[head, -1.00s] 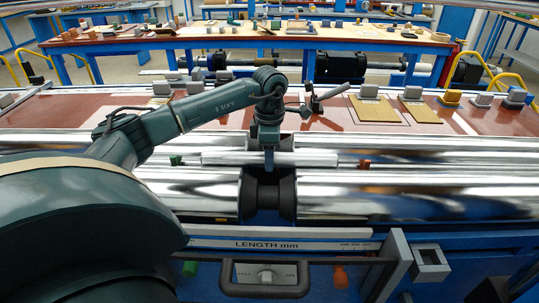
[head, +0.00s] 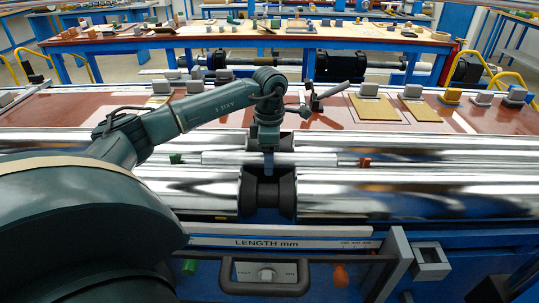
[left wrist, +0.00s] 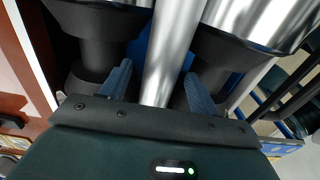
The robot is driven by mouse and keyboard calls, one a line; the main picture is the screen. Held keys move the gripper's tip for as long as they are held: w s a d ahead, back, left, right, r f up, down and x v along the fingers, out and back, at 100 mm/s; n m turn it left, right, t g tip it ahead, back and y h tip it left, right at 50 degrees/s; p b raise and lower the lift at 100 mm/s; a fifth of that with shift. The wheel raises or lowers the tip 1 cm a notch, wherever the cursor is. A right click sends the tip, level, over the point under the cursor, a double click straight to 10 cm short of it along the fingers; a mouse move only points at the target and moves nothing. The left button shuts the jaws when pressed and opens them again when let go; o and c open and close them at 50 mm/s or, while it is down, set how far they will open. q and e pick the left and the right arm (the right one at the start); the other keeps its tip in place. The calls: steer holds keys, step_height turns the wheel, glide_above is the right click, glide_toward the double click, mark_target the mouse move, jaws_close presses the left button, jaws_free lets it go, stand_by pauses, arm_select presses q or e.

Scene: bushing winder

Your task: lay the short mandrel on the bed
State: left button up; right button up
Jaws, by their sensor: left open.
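The short mandrel (head: 225,159) is a slim silver bar lying level along the groove between the large chrome rolls, with a green piece (head: 176,159) near its left end and a red piece (head: 365,163) near its right end. My left gripper (head: 268,163) is over its middle, pointing down. In the left wrist view the mandrel (left wrist: 172,55) runs between the two blue fingers of the left gripper (left wrist: 160,88), with a gap on each side. The left gripper is open. Contact between mandrel and rolls is hidden. My right gripper is not in view.
The front chrome roll (head: 390,195) has a black neck (head: 268,195) at its middle. A length scale (head: 265,243) and a dark handle (head: 265,277) are in front. Behind lies a red-brown table (head: 310,118) with grey blocks, tan plates and a dark lever (head: 328,92).

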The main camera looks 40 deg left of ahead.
arm_select(q)
step_height(320, 180, up, 13)
steer(key=shift+r, duration=0.15)
stand_by(0.4)
stand_by(0.5)
